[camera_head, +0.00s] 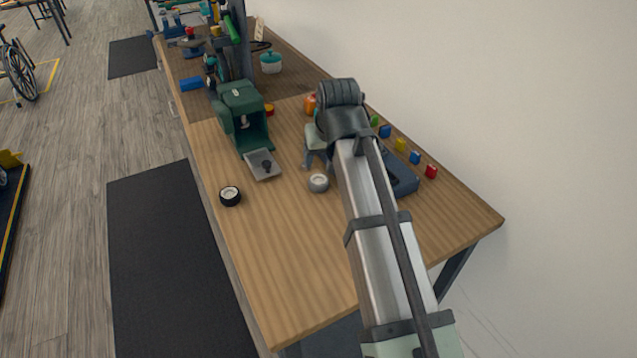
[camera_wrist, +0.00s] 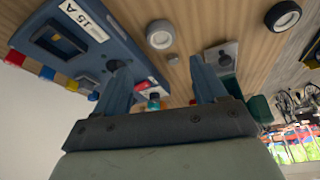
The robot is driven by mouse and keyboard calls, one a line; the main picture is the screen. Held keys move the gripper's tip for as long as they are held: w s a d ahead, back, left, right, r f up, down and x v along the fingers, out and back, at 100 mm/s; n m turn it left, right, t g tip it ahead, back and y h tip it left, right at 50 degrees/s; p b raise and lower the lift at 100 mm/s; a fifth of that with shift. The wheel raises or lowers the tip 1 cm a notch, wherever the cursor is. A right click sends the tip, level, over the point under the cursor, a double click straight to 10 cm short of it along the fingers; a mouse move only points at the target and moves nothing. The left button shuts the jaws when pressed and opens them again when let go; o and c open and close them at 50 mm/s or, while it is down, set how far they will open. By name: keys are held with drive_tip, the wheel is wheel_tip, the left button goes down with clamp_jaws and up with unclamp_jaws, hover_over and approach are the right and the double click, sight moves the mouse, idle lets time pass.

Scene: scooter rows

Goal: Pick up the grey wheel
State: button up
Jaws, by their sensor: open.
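The grey wheel (camera_head: 318,183) lies flat on the wooden table, just in front of my gripper (camera_head: 317,162) in the head view. In the wrist view the grey wheel (camera_wrist: 160,34) shows whole, beyond and between the fingertips, with nothing touching it. My gripper (camera_wrist: 156,65) is open, with its two fingers spread wide and no object held. A black-tyred wheel with a white hub (camera_head: 230,196) lies apart near the table's left edge; it also shows in the wrist view (camera_wrist: 283,16).
A green machine (camera_head: 240,105) with a grey plate (camera_head: 263,165) stands left of my gripper. A blue tray (camera_head: 403,180) labelled "15 A" in the wrist view lies right, partly behind my arm. Small coloured blocks (camera_head: 415,157) line the wall side. The near table is clear.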

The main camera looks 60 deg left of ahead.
approach(318, 182)
drive_tip(key=x, duration=0.2)
drive_tip(key=shift+w+f, duration=0.15)
drive_tip(key=shift+f, duration=0.3)
drive_tip(key=shift+x, duration=2.65)
drive_tip(key=shift+a+r, duration=0.1)
drive_tip(key=shift+a, duration=0.05)
drive_tip(key=c, duration=0.9)
